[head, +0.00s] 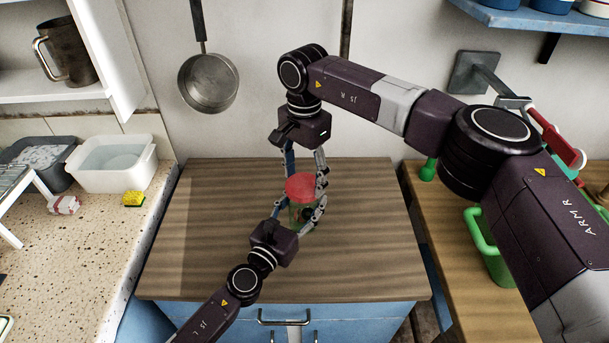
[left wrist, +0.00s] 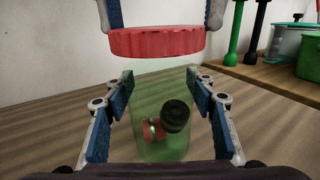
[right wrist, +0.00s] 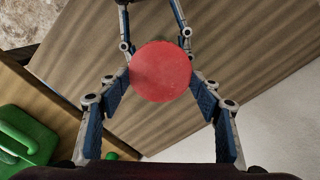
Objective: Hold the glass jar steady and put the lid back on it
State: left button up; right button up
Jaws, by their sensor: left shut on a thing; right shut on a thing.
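The green-tinted clear glass jar (left wrist: 150,100) stands upright on the wooden worktop, with a black piece and a red piece inside. My left gripper (left wrist: 162,84) is shut on the jar, one finger on each side. The red round lid (head: 300,187) is held level above the jar by my right gripper (right wrist: 160,88), which is shut on its edges. In the left wrist view the lid (left wrist: 157,42) hangs just above the jar's mouth with a small gap, roughly in line with it. In the right wrist view the lid (right wrist: 160,71) hides most of the jar.
The wooden worktop (head: 225,250) around the jar is clear. A pan (head: 208,83) hangs on the wall behind. At left, a stone counter holds a white basin (head: 115,163) and a yellow sponge (head: 133,199). At right, a green container (head: 487,250) stands on another wooden surface.

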aim_at(303, 210)
jog(key=shift+f, duration=0.1)
jog(key=shift+f, duration=0.8)
jog(key=shift+f, duration=0.55)
